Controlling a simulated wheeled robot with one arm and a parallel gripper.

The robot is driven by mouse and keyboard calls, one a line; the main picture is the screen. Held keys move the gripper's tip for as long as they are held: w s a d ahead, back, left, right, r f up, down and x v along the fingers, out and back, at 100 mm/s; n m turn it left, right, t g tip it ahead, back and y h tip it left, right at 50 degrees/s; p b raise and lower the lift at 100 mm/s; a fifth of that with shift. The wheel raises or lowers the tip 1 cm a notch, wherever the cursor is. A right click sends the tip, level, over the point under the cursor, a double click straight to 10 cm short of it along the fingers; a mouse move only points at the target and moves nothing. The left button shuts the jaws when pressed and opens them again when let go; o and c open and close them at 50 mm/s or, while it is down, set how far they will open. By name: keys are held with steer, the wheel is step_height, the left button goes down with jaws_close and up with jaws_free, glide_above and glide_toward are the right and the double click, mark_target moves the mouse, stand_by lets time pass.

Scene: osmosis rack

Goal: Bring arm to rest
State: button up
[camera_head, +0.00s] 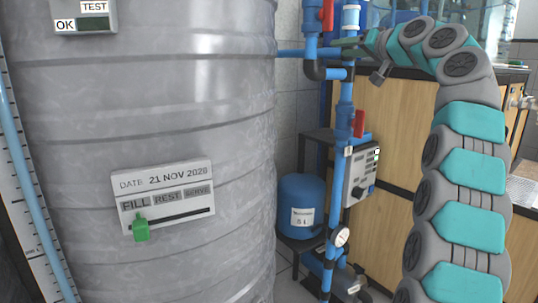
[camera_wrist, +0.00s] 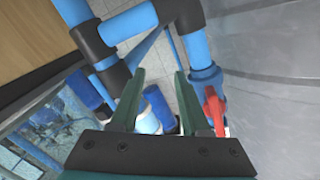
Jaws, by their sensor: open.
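My arm, teal and grey, rises along the right side of the head view and bends over at the top towards the blue pipes. My gripper (camera_head: 348,42) is at the top centre, close to the upper pipework, and partly blends with it. In the wrist view my gripper (camera_wrist: 160,74) has its two green fingers apart with nothing held between them. A red valve handle (camera_wrist: 215,110) shows just right of the right finger. The upper red handle (camera_head: 327,14) is left of the gripper in the head view. Whether the fingers touch any pipe cannot be told.
A large grey tank (camera_head: 150,120) fills the left, with a date sign (camera_head: 165,196) bearing a green slider (camera_head: 140,229). A lower red valve (camera_head: 359,124), a control box (camera_head: 361,174), a gauge (camera_head: 341,236) and a blue vessel (camera_head: 302,205) stand beside wooden cabinets (camera_head: 390,125).

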steer(key=a+f, duration=0.1)
steer(key=f, duration=0.1)
steer(key=s+a+f+g, duration=0.1)
steer(key=f, duration=0.1)
steer(key=a+f+g, duration=0.1)
steer(key=shift+s+a+f+m+h, duration=0.3)
steer(key=shift+a+f+m+h, duration=0.1)
steer(key=s+a+f+g+h+p, duration=0.1)
steer(key=s+a+f+g, duration=0.3)
steer(key=s+f, duration=0.6)
steer(key=s+a+f+g+h+p, duration=0.15)
steer(key=s+a+f+g, duration=0.25)
steer(key=s+f, duration=0.65)
steer(key=s+d+f+g+h, duration=0.1)
steer(key=s+d+f+g, duration=0.1)
steer(key=s+f, duration=0.6)
steer(key=s+d+f+g+h, duration=0.2)
steer(key=s+f, duration=0.6)
steer(key=s, duration=0.7)
steer(key=s+d+f+g+h, duration=0.2)
steer(key=s+d+f+g, duration=0.1)
steer(key=s+f, duration=0.5)
steer(key=s, duration=0.3)
steer(key=shift+s+n, duration=0.3)
steer(key=shift+s, duration=0.1)
